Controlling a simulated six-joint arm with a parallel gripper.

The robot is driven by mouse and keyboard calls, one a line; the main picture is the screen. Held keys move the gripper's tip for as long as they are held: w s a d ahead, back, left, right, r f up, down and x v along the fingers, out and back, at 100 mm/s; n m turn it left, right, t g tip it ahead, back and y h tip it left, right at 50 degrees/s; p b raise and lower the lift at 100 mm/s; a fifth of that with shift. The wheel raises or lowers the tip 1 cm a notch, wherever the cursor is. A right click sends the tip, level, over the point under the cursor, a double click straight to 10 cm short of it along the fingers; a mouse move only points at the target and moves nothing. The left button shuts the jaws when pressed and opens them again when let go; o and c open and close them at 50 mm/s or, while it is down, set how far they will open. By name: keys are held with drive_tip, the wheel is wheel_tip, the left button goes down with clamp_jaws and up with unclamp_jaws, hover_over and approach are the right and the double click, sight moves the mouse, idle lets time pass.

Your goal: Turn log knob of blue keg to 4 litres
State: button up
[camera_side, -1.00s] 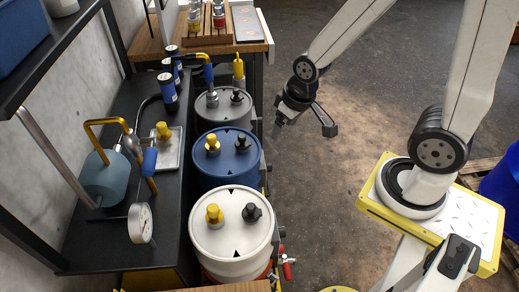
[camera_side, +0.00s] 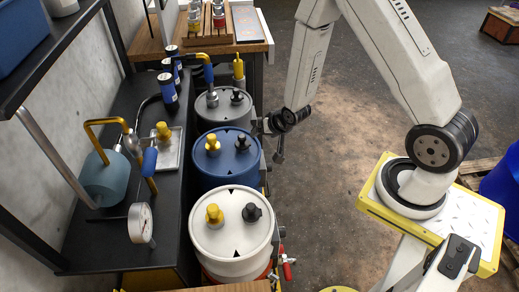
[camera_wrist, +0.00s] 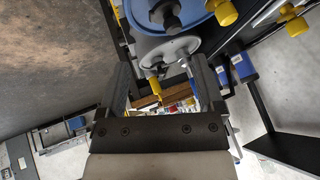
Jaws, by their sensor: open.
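The blue keg (camera_side: 226,170) stands between the grey and white kegs in the side view. Its lid bears a yellow cap (camera_side: 212,143) and a black knob (camera_side: 242,143). No litre marking is readable, and I cannot tell which part is the log knob. My gripper (camera_side: 259,127) is at the right of the kegs, near the far right rim of the blue keg, apart from the black knob. In the wrist view my gripper (camera_wrist: 160,63) is open with nothing between its fingers. There the blue keg (camera_wrist: 193,22) is cut off at the top edge, its black knob (camera_wrist: 168,14) partly visible.
The grey keg (camera_side: 219,113) stands behind and the white keg (camera_side: 231,240) in front. A black bench (camera_side: 150,195) with a gauge (camera_side: 140,223) and blue bottles (camera_side: 168,88) lies left. The floor (camera_side: 320,200) right of the kegs is free.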

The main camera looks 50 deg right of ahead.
drive_tip(key=s+d+f+m+t+h, duration=0.1)
drive_tip(key=d+f+m+t+h, duration=0.3)
drive_tip(key=f, duration=0.9)
drive_tip(key=m+t+h, duration=0.2)
drive_tip(key=m+t, duration=0.3)
drive_tip(key=m, duration=0.6)
approach(270, 169)
drive_tip(key=shift+w+d+f, duration=0.25)
drive_tip(key=shift+w+d, duration=0.15)
drive_tip(key=shift+w, duration=0.15)
drive_tip(key=shift+w+d+f, duration=0.25)
drive_tip(key=shift+w+d, duration=0.2)
drive_tip(key=shift+w, duration=0.1)
drive_tip(key=shift+w, duration=0.15)
drive_tip(key=shift+x, duration=3.75)
drive_tip(key=shift+n, duration=0.3)
clamp_jaws()
drive_tip(key=shift+w+n+t, duration=0.1)
drive_tip(key=shift+n+t, duration=0.2)
drive_tip(key=shift+t, duration=0.6)
